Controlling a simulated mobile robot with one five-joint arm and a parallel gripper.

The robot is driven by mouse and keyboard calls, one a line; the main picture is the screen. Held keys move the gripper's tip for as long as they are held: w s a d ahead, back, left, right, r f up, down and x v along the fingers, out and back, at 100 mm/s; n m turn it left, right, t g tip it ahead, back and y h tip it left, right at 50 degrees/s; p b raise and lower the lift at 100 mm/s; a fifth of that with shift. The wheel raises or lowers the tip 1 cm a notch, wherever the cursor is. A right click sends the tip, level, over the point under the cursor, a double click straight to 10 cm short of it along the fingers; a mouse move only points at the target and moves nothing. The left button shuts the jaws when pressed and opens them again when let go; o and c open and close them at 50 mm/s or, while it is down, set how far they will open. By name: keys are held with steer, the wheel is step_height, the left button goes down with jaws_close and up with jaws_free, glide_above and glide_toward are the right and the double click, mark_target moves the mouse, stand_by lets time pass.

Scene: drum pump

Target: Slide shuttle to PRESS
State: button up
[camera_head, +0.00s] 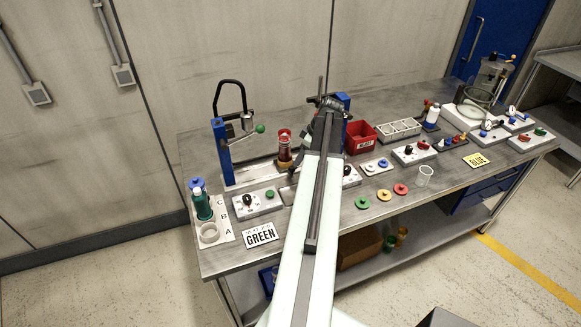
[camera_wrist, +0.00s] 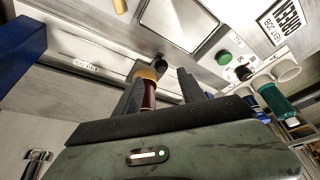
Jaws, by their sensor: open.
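A red cylindrical piece on a brown base (camera_head: 284,150) stands on the rail behind the bench's left half; I take it to be the shuttle with its load. A blue-framed press (camera_head: 220,150) with a black hoop handle and green knob stands to its left, apart from it. In the wrist view, a dark red cylinder with an orange-tan end (camera_wrist: 149,90) shows between the fingers of my open gripper (camera_wrist: 159,77). A black knob (camera_wrist: 163,62) is just beyond the fingertips. Whether the fingers touch anything cannot be told.
A black-knobbed box (camera_head: 249,203), a GREEN sign (camera_head: 261,235) and a green bottle (camera_head: 202,205) are at front left. A red bin (camera_head: 360,137) and a grey compartment tray (camera_head: 398,130) stand right of my arm. A blue post (camera_wrist: 20,55) is close in the wrist view.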

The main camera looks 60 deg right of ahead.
mark_target(293, 167)
steer(key=b+x, duration=0.6)
steer(key=x, duration=0.2)
steer(key=shift+a+r+b, duration=0.1)
steer(key=shift+b, duration=0.2)
steer(key=shift+r, duration=0.15)
jaws_close()
stand_by(0.8)
